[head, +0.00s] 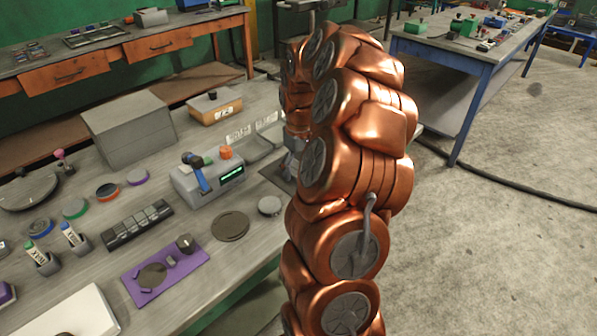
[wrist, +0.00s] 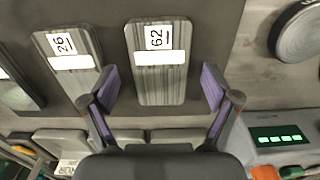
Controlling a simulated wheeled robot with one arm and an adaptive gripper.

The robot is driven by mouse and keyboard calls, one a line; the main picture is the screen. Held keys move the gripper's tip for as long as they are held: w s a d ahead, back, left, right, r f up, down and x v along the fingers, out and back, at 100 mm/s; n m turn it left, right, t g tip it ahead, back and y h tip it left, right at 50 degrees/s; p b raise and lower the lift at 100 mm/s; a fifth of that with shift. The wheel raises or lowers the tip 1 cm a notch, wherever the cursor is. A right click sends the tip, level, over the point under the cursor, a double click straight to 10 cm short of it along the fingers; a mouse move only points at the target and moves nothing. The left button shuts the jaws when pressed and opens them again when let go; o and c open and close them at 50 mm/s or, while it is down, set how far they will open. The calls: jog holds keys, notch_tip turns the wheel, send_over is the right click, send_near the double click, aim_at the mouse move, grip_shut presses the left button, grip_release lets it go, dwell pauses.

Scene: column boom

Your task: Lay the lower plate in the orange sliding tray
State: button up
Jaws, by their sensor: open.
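Two grey striped plates lie on a dark mat in the wrist view, one marked 62 (wrist: 158,82) and one marked 26 (wrist: 75,82); each has a blank white strip. Part of another plate (wrist: 18,88) shows at the left edge. My gripper (wrist: 161,88) is open, its purple pads apart on either side of the near end of the 62 plate, with nothing held. I cannot tell its height above the plate. In the head view my arm hides the gripper and the plates. An orange box with a grey top (head: 215,107) stands on the bench at the back.
A grey device with a green display (head: 218,178) stands left of my arm; its display shows in the wrist view (wrist: 279,136). A large grey box (head: 130,128), a purple mat (head: 190,272) and round discs (head: 230,226) share the bench.

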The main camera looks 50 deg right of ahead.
jog(key=shift+c, duration=0.3)
grip_shut()
dwell(0.4)
